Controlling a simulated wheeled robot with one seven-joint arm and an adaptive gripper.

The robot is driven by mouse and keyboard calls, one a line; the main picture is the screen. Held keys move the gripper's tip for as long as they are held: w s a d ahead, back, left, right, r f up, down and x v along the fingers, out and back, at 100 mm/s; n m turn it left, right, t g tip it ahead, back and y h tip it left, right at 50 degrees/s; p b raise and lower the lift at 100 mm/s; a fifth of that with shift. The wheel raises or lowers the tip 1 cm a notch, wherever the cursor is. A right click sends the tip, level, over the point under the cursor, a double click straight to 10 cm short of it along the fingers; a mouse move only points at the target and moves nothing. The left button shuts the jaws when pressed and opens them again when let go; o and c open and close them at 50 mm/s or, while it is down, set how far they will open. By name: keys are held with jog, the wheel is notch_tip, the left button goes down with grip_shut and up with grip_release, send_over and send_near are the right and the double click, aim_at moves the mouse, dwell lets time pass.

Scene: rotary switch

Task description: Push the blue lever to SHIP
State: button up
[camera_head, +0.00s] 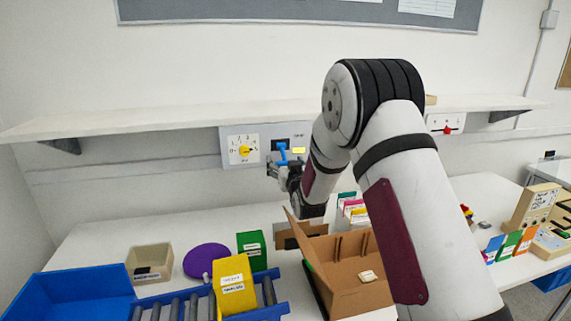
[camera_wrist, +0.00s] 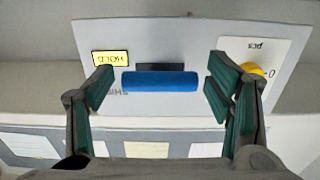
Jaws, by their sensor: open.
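The blue lever (camera_head: 282,152) sits on the white wall panel (camera_head: 231,133), in a dark slot. In the wrist view, which shows the panel upside down, the blue lever (camera_wrist: 160,82) is a horizontal bar. The HOLD label (camera_wrist: 110,58) is yellow. The SHIP label (camera_wrist: 117,92) is grey and partly hidden beside the lever's left end. My gripper (camera_head: 275,168) is just in front of and below the lever. In the wrist view my gripper (camera_wrist: 162,88) is open, with its fingers spread on either side of the lever, apart from it.
A yellow dial (camera_head: 243,150) is left of the lever, close to one finger in the wrist view. A shelf (camera_head: 110,124) runs along the wall. Below are a cardboard box (camera_head: 350,265), a green box (camera_head: 252,252), a yellow box (camera_head: 232,285) and a blue bin (camera_head: 75,295).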

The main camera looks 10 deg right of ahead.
jog(key=c, duration=1.7)
